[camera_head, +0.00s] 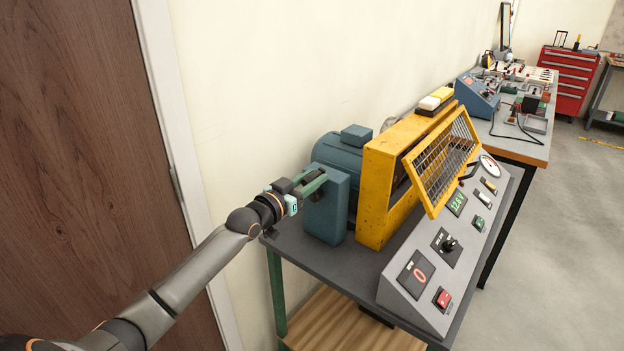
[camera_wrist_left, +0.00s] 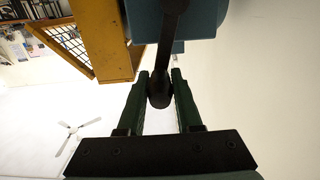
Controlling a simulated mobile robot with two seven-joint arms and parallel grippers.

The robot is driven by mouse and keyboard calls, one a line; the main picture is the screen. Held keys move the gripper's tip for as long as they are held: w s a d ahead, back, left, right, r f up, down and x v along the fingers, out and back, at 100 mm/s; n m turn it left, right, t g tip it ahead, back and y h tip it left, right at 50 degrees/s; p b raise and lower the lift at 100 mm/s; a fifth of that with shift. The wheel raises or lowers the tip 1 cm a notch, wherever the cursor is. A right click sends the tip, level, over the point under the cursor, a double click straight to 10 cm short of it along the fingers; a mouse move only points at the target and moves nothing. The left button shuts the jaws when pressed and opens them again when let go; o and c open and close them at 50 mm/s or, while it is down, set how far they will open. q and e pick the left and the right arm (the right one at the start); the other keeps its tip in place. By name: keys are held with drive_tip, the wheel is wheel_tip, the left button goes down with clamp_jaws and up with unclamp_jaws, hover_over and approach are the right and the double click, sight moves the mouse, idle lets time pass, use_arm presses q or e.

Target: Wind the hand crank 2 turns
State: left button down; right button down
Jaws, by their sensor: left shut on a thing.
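The hand crank is a dark arm with a rounded grip (camera_wrist_left: 160,92), seen close up in the left wrist view. It comes off a blue-grey motor-like housing (camera_head: 337,155) at the left end of the bench. My left gripper (camera_wrist_left: 160,98) has its two green fingers on either side of the crank's grip and is shut on it. In the head view my left gripper (camera_head: 312,184) is at the housing's left side, and the crank is mostly hidden there. My right gripper is in neither view.
A yellow frame with a tilted mesh guard (camera_head: 440,160) stands right of the housing. A sloped grey control panel (camera_head: 425,262) with dials and buttons lies in front. The wall and a brown door (camera_head: 80,140) are at the left. A second bench (camera_head: 515,140) stands beyond.

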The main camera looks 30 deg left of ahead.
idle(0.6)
use_arm(q)
drive_tip(key=a+n+b, duration=0.1)
drive_tip(key=a+n, duration=0.1)
drive_tip(key=a+n+b, duration=0.1)
drive_tip(key=a+n, duration=0.1)
drive_tip(key=n, duration=0.1)
drive_tip(key=shift+w, duration=0.15)
drive_tip(key=c, duration=0.6)
unclamp_jaws()
